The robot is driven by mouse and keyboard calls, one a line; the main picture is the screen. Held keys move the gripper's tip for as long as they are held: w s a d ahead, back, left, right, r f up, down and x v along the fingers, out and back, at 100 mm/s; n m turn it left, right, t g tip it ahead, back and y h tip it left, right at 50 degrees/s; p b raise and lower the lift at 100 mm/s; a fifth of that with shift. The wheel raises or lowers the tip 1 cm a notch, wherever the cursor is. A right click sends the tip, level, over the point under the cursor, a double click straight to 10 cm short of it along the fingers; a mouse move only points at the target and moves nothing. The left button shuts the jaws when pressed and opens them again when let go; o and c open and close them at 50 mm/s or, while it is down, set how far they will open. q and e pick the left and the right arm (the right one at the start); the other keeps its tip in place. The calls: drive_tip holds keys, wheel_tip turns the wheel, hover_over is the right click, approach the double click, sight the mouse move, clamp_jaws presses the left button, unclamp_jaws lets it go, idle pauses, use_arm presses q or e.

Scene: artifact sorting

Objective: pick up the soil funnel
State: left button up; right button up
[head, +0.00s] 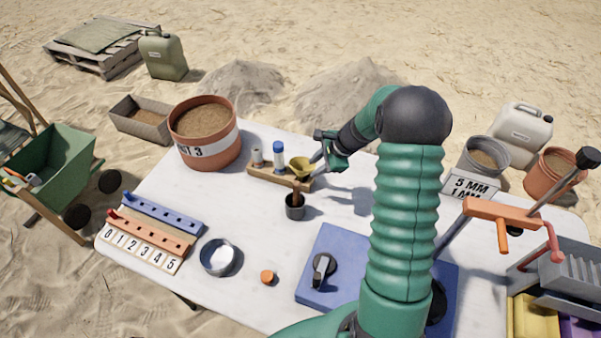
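The soil funnel (300,164) is a small brass-yellow cone at the right end of a wooden rack (265,177), near the table's middle. A small dark cup (295,207) stands just in front of it, with a brown stem or handle rising from it toward the funnel. My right gripper (318,155) is at the funnel's right rim, reaching in from the right. Its fingertips are small and partly overlap the funnel, so I cannot tell whether they grip it. My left gripper is not in view.
Two vials (279,152) stand in the rack, left of the funnel. A large soil pot (205,150) stands behind left. My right arm hides part of the table's right side.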

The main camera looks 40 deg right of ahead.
sight(303, 174)
drive_tip(key=x, duration=0.5)
drive_tip(key=shift+w+d+f, duration=0.1)
drive_tip(key=shift+w, duration=0.25)
drive_tip(key=shift+w+a+f, duration=0.1)
drive_tip(key=shift+w+a, duration=0.1)
drive_tip(key=shift+a, duration=0.15)
drive_tip(key=shift+s, duration=0.15)
drive_tip(key=shift+c, duration=1)
drive_tip(key=shift+d, duration=0.35)
clamp_jaws()
drive_tip(key=shift+a, duration=0.15)
